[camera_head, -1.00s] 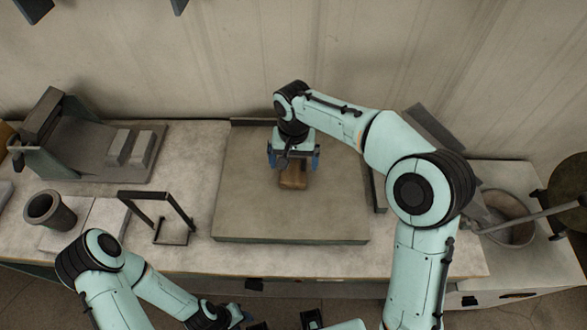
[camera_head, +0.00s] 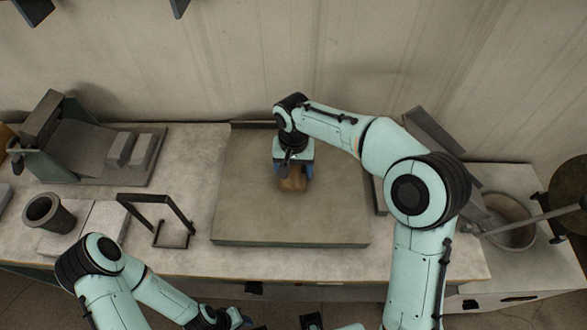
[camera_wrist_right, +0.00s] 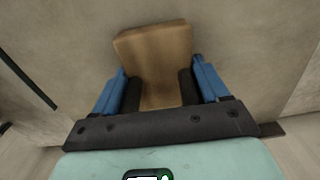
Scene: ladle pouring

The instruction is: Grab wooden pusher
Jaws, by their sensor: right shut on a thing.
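The wooden pusher (camera_head: 292,184) is a brown block on the grey slab (camera_head: 240,215) in the middle of the table. My right gripper (camera_head: 292,172) is above it, with blue fingers on both sides. In the right wrist view the pusher (camera_wrist_right: 155,50) stands between the fingers of the right gripper (camera_wrist_right: 160,88), which are shut on it. The gripper hides part of the pusher in the head view. My left arm comes in at the lower left, and its gripper (camera_head: 240,320) is only partly seen at the bottom edge, so its jaws cannot be judged.
A black metal frame (camera_head: 157,200) and a dark cylindrical cup (camera_head: 45,212) stand left of the slab. A grey device with blocks (camera_head: 90,150) is at the back left. A round pot (camera_head: 510,215) with a long handle is at the right. The slab's front is clear.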

